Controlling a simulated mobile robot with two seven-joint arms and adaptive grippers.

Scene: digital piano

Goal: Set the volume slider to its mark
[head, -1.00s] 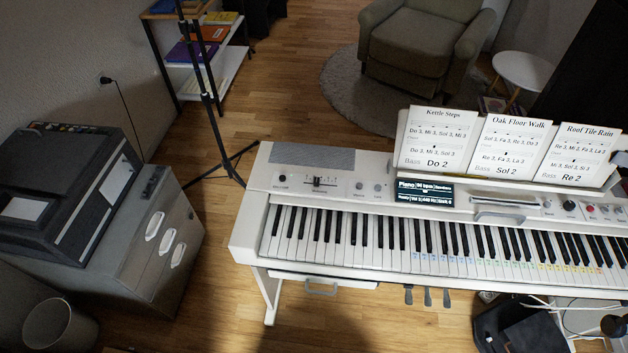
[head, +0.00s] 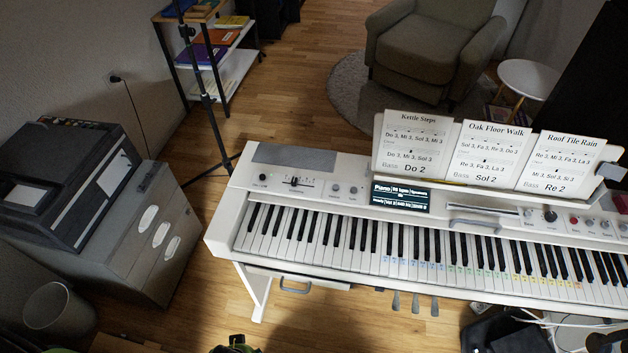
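The volume slider (head: 294,181) is a small dark knob on a short marked scale at the left of the white piano's control panel, in the head view. It stands left of the middle of its scale. The mark's exact place is too small to tell. A dark and green piece, seemingly my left gripper (head: 235,346), just enters at the bottom edge, well in front of the piano and apart from the slider. Its fingers are not clear. My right gripper is not in view.
The digital piano (head: 222,229) has a round knob (head: 263,177) left of the slider and small knobs to its right. A lit display (head: 401,196) and song sheets (head: 415,145) stand further right. A thin black stand (head: 205,100) rises behind the piano's left end. A grey cabinet (head: 130,240) stands at left.

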